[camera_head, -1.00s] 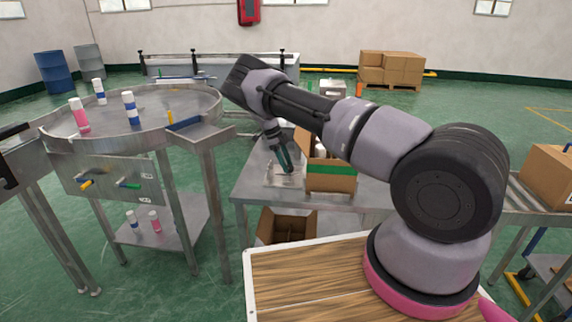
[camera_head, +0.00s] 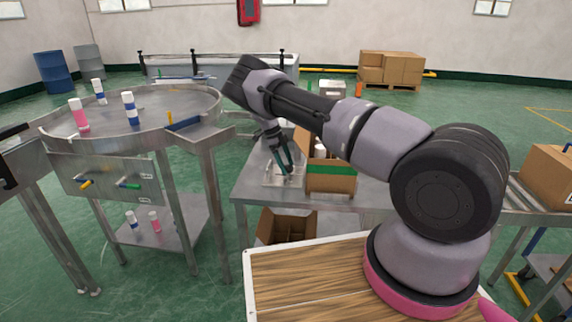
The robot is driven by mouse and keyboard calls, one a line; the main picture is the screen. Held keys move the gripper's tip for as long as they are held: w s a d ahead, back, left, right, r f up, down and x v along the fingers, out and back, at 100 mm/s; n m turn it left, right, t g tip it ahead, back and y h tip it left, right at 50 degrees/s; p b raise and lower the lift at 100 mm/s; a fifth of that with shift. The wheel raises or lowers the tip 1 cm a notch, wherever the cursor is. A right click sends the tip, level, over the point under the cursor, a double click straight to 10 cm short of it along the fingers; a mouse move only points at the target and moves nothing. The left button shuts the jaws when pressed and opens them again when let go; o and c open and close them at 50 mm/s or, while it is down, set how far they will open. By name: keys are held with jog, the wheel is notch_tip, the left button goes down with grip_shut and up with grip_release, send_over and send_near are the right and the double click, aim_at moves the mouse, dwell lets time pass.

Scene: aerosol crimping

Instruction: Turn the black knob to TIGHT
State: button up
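My gripper (camera_head: 284,168) points down over a small metal plate (camera_head: 273,183) on the grey steel table, left of an open carton. Its two slim fingers show a narrow gap between them, so it looks open. Small parts stand on the plate right below the fingertips. They are too small to make out, and I cannot pick out the black knob or its TIGHT mark there. I cannot tell whether the fingertips touch anything.
An open carton (camera_head: 331,181) with a green band and white-capped cans stands close right of my gripper. A round steel table (camera_head: 165,112) with several cans is at the left. A box with dividers (camera_head: 287,228) sits below the steel table (camera_head: 246,182).

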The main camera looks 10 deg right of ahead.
jog(key=v, duration=1)
jog(key=shift+r, duration=0.4)
jog(key=shift+w, duration=0.1)
jog(key=s+d+r+n+t+y, duration=0.1)
jog(key=d+r+y, duration=0.15)
jog(key=r, duration=0.55)
jog(key=s+d+r+n+y, duration=0.1)
jog(key=s+d+r, duration=0.1)
jog(key=d+r, duration=0.35)
jog(key=s+d+r+n+t+y, duration=0.1)
jog(key=s+r+n, duration=0.2)
jog(key=s+r, duration=0.35)
jog(key=s+d+r+n+t+y, duration=0.15)
jog(key=s+r, duration=0.25)
jog(key=r, duration=0.6)
jog(key=s+r+n+t+y, duration=0.1)
jog(key=s+r+n, duration=0.25)
jog(key=s, duration=0.35)
jog(key=s+r+n+t, duration=0.25)
jog(key=s+r, duration=0.25)
jog(key=s, duration=0.3)
jog(key=s+a+n+t+h, duration=0.1)
jog(key=s+n+t, duration=0.1)
jog(key=s+n, duration=0.6)
jog(key=s, duration=0.7)
jog(key=shift+a+f+t, duration=0.15)
jog(key=shift+f+t, duration=0.05)
jog(key=shift+t, duration=0.1)
